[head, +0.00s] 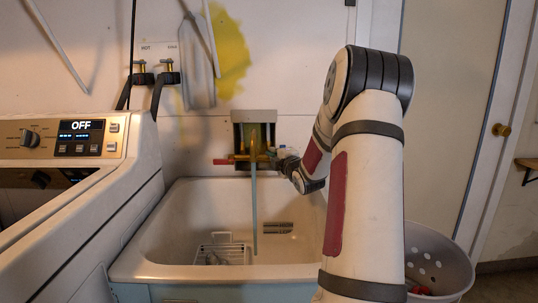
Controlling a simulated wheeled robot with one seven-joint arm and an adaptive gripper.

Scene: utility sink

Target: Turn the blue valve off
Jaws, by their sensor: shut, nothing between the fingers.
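A brass faucet (258,158) is mounted in a recessed box on the wall above the sink. A red valve handle (223,161) sticks out on its left side. The blue valve is not clearly seen; my gripper covers the faucet's right side, where a small pale bluish patch shows. My gripper (280,157) is at the right of the faucet, small and partly merged with it in the picture. It is shut and holds nothing. I cannot tell whether it touches the valve.
The white utility sink (160,245) holds a wire rack (223,251). A washing machine (130,170) stands left. A white perforated basket (450,262) sits right, behind my arm.

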